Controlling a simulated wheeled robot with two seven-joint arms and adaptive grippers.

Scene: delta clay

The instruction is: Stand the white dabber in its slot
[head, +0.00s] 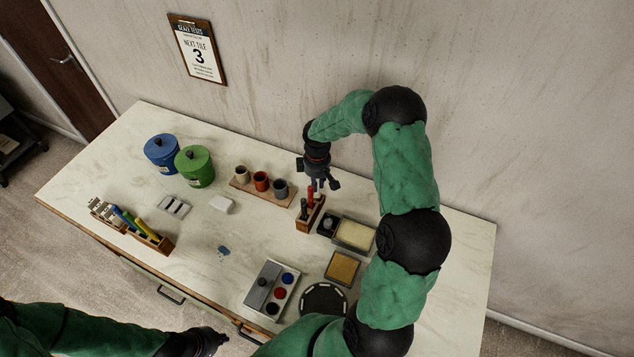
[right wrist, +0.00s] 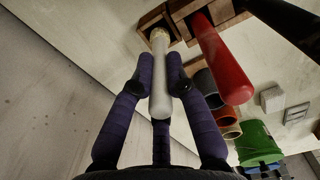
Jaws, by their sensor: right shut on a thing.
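The white dabber (right wrist: 160,75) is between the purple fingers of my right gripper (right wrist: 160,78), which is shut on it. Its far, yellowish end is at a square opening of the wooden rack (right wrist: 181,14); how deep it sits is hard to tell.
Left of the rack are several cups on a board (head: 262,187). Right of it are a tray with a cream pad (head: 354,234) and a tan tray (head: 342,267). A paint palette (head: 265,285) and a dark round mat (head: 324,299) lie in front.

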